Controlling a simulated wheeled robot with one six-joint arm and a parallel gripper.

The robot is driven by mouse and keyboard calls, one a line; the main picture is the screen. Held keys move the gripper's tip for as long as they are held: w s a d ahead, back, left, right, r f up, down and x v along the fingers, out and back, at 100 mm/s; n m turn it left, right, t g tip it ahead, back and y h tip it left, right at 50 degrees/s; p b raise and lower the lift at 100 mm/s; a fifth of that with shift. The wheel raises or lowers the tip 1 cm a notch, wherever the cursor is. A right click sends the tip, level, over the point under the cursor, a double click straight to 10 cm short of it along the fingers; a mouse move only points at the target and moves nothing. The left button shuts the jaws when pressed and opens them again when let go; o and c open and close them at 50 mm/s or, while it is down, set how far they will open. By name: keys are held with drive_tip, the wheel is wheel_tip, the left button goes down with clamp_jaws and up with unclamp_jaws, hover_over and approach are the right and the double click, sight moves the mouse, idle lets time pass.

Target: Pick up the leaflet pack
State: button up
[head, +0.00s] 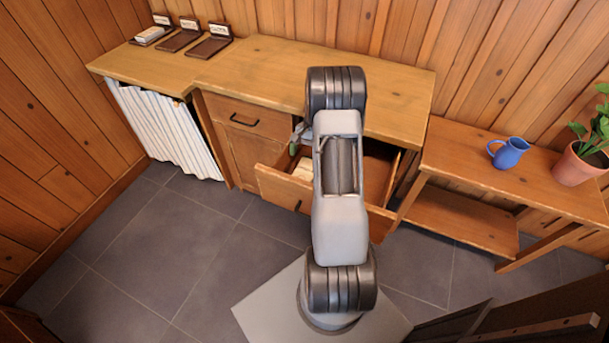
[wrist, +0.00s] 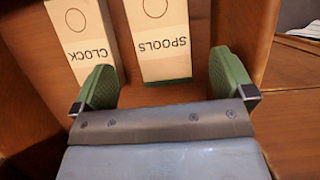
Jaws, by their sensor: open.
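Two pale packs with printed ends lie side by side in an open drawer (head: 276,187). The wrist view shows one marked SPOOLS (wrist: 162,40) and one marked CLOCK (wrist: 83,40). My gripper (wrist: 165,72) is open, with its green fingers spread wide. The near end of the SPOOLS pack shows between the fingers, with gaps on both sides. The left finger overlaps the near end of the CLOCK pack in the picture; I cannot tell if they touch. In the head view my arm hides much of the drawer, and a pale pack (head: 303,168) shows beside it.
Three dark stands with label cards line the worktop's back left; the leftmost stand (head: 148,36) bears a white pack. The wooden worktop (head: 270,65) is otherwise mostly clear. A striped curtain (head: 165,130) hangs below. A blue jug (head: 508,153) and potted plant (head: 578,165) stand on the right bench.

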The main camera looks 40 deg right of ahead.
sight(305, 171)
drive_tip(key=shift+x, duration=3.25)
drive_tip(key=shift+s, duration=0.1)
drive_tip(key=shift+c, duration=0.3)
drive_tip(key=c, duration=0.9)
drive_tip(key=shift+r, duration=0.1)
drive_tip(key=shift+c, duration=0.2)
